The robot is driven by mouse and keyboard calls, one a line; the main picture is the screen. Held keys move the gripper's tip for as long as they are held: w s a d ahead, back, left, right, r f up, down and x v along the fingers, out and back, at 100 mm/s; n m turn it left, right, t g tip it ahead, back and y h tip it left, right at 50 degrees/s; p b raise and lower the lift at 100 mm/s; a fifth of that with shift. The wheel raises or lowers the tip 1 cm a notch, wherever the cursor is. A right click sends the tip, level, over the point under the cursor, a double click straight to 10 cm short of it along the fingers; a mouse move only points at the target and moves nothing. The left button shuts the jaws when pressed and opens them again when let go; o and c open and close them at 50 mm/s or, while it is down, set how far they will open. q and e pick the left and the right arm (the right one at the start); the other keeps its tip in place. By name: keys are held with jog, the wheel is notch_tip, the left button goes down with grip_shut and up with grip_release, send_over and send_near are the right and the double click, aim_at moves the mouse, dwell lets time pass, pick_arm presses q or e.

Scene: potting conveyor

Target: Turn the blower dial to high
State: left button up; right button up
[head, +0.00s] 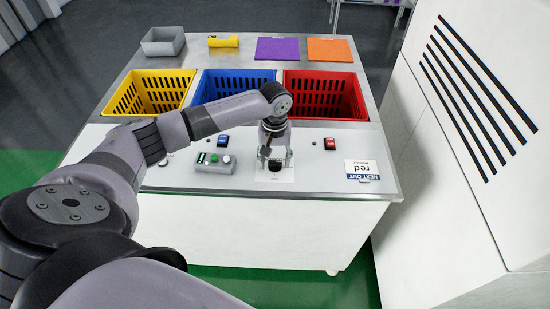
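My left gripper (275,156) points down over the front panel, its two fingers apart. A dark round knob (275,166), which looks like the blower dial, shows between and below the fingers. It sits on a white label plate (284,177). The fingers stand on either side of the knob; I cannot tell whether they touch it. The dial's pointer and its markings are hidden or too small to read. My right gripper is not in view.
A grey button box (214,184) with a green button stands left of the dial. Blue (222,141) and red (329,143) switches flank the gripper. A "NEXT OUT red" sign (368,168) lies right. Yellow (187,76), blue (265,73) and red (345,74) crates sit behind.

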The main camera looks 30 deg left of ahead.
pick_arm(q)
jog(key=c, duration=1)
jog(key=shift+o, duration=0.2)
jog(key=shift+r, duration=0.1)
